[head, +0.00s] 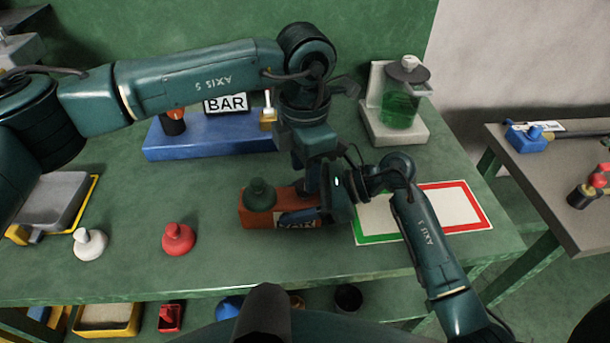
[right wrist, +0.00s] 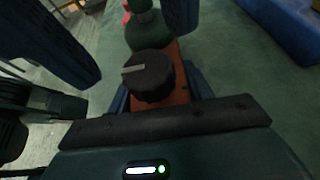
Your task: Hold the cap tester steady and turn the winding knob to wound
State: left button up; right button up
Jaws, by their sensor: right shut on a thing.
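The cap tester (head: 255,217) is an orange-brown box on the green bench, with a dark green cap (head: 260,193) on its left end and a partly hidden label (head: 297,219) on its front. In the right wrist view its black winding knob (right wrist: 150,78) shows a grey pointer mark directed left. My left gripper hides the knob in the head view. My right gripper (head: 326,203) is shut on the cap tester's right end, its fingers on both sides of the body. My left gripper (head: 311,190) points down over the knob; its fingers appear spread apart, with nothing held.
Red (head: 179,240) and white (head: 89,243) caps stand at the front left. A red-green bordered mat (head: 470,208) lies right, partly under my right arm. A jar of green liquid (head: 401,103) stands at the back right.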

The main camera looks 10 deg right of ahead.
pick_arm(q)
jog(key=shift+f, duration=1.4)
jog(key=shift+c, duration=0.2)
jog(key=c, duration=0.7)
jog(key=shift+o, duration=0.2)
jog(key=shift+m, duration=0.3)
jog(key=m, duration=0.3)
jog(key=shift+m, duration=2)
